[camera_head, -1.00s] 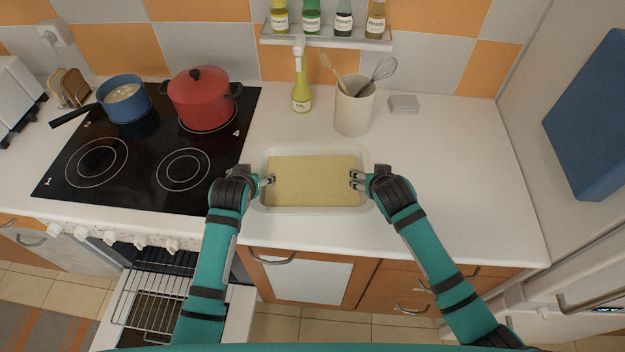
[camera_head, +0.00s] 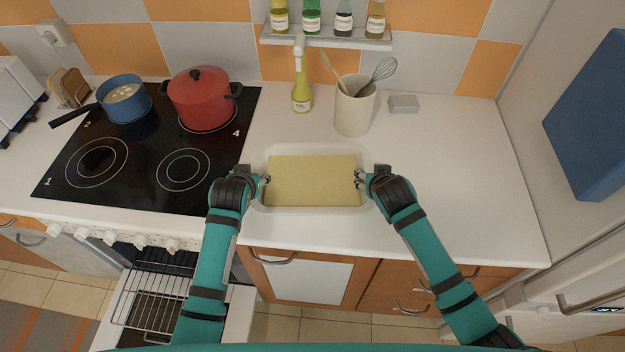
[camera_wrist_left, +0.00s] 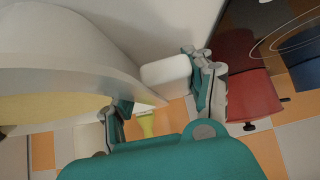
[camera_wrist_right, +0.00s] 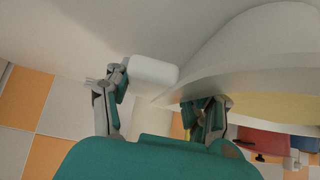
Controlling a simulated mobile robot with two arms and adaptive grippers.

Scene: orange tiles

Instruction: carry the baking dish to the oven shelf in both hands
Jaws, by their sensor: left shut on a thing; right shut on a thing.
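The white baking dish (camera_head: 317,150) with a flat yellow filling is on the white counter, right of the hob. My left gripper (camera_head: 265,181) is shut on its left end and my right gripper (camera_head: 358,180) on its right end. In the left wrist view a pale dish handle (camera_wrist_left: 166,75) lies between the fingers; the right wrist view shows the other handle (camera_wrist_right: 153,71) likewise. The dish looks level; I see no clear gap under it. The oven shelf, a wire rack (camera_head: 155,305), shows at lower left over the lowered oven door, partly behind my left arm.
A red pot (camera_head: 203,100) and a blue saucepan (camera_head: 124,100) stand on the black hob (camera_head: 130,165). Behind the dish are an oil bottle (camera_head: 301,88) and a utensil crock (camera_head: 354,108).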

